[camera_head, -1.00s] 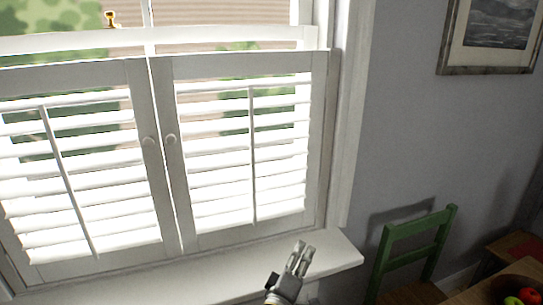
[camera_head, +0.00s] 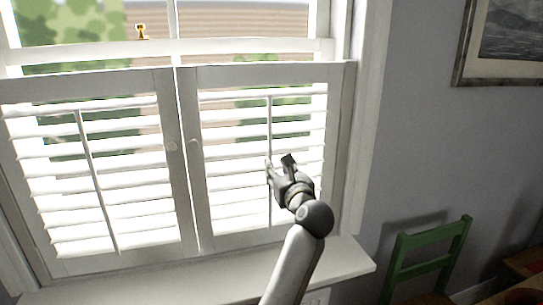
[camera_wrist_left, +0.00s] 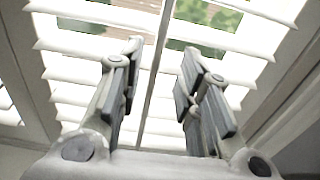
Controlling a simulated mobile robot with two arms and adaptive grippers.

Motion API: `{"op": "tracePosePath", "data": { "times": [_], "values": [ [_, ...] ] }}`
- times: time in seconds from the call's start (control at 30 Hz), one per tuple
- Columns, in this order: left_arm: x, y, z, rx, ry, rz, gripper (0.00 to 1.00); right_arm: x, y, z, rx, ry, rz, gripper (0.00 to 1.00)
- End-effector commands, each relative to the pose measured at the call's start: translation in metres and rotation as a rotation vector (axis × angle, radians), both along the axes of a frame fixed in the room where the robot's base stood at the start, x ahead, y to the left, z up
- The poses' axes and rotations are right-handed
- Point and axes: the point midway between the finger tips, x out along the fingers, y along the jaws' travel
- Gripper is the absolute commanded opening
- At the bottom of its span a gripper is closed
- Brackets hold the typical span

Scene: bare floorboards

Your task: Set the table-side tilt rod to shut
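The table-side tilt rod (camera_head: 269,128) is a thin upright white bar on the front of the right-hand shutter panel (camera_head: 202,215). Its slats (camera_head: 235,168) are tilted open, with greenery and brown ground showing through the gaps. My left gripper (camera_head: 278,162) is in front of the rod at about mid-height. In the left wrist view its two fingers (camera_wrist_left: 162,60) are spread open, and the rod (camera_wrist_left: 154,80) runs through the gap between them. I see no finger pressed on the rod; how far the fingertips reach around it is unclear. My right gripper is out of view.
The left-hand shutter panel (camera_head: 160,110) has its own tilt rod (camera_head: 97,180). Two round knobs sit at the middle stiles. A white sill (camera_head: 345,262) juts out below. A green chair (camera_head: 430,248) stands at the lower right, by a framed picture (camera_head: 505,45) on the wall.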

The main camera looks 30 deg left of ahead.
Motion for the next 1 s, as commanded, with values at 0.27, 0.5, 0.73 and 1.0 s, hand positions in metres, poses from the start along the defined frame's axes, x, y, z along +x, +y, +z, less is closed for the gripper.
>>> {"op": "tracePosePath", "data": {
  "times": [0.27,0.5,0.73,1.0],
  "values": [
    [0.034,0.042,0.004,0.007,0.005,0.003,0.32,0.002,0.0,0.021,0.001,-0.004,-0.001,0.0],
    [0.05,0.058,0.001,0.006,0.003,0.001,0.32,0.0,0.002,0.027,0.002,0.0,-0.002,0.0],
    [0.052,0.062,0.0,0.005,0.001,0.0,0.32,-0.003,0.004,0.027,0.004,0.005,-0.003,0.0],
    [0.052,0.061,0.0,0.005,0.001,0.0,0.15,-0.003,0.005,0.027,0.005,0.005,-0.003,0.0]
  ]
}}
